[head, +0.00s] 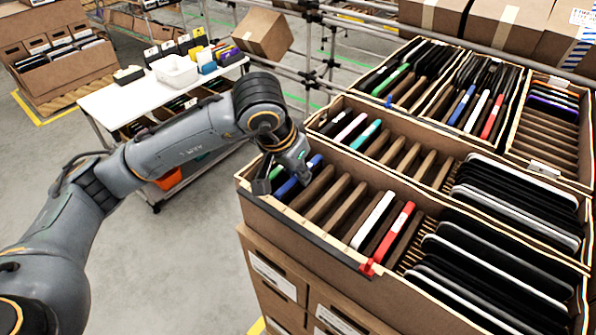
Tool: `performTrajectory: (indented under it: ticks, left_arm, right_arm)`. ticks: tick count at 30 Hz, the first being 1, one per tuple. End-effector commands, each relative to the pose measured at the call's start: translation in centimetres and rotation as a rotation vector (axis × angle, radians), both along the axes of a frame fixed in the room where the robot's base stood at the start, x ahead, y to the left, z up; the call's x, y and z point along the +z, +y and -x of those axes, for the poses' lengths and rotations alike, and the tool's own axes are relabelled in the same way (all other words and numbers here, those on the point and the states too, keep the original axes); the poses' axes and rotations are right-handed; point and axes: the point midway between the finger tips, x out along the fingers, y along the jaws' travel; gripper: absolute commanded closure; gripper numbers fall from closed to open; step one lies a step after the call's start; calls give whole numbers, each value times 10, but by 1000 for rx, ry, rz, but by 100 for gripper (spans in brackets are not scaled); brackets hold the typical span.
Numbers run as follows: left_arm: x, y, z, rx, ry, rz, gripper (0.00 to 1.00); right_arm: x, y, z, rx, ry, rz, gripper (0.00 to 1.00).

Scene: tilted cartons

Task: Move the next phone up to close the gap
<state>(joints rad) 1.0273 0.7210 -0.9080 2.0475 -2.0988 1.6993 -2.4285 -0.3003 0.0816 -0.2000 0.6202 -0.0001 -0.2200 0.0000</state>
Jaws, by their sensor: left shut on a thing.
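My left gripper (294,170) reaches down into the left end of the front carton (318,238). It is shut on the blue phone (312,164), which stands tilted in a slot there and is partly hidden by the gripper. To the right of it several brown dividers (332,200) stand with no phone showing between them. Beyond that gap a white phone (372,220) and a red phone (394,232) stand tilted in slots. My right gripper is not in view.
Rows of dark phones (490,270) fill the carton's right part. More cartons of phones (440,85) stand behind. A white table (150,97) with bins is at the left; open floor (190,235) lies in front.

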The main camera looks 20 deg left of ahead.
Motion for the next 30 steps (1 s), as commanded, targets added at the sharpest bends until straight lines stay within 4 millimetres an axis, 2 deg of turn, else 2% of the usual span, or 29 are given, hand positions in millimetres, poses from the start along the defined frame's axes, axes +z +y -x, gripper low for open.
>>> performTrajectory:
  ticks: [5,6,9,20,23,30]
  left_arm:
    - [0,0,0,0,-1,0,100]
    - [0,0,0,0,-1,0,78]
    - [0,0,0,0,-1,0,60]
    - [3,0,1,0,0,0,60]
    - [14,2,4,1,-4,0,60]
    - [61,9,22,0,-7,0,60]
  right_arm:
    - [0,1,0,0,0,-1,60]
    - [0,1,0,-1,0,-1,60]
    - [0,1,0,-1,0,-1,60]
    - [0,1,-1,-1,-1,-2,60]
    - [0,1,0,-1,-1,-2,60]
    - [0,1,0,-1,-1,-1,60]
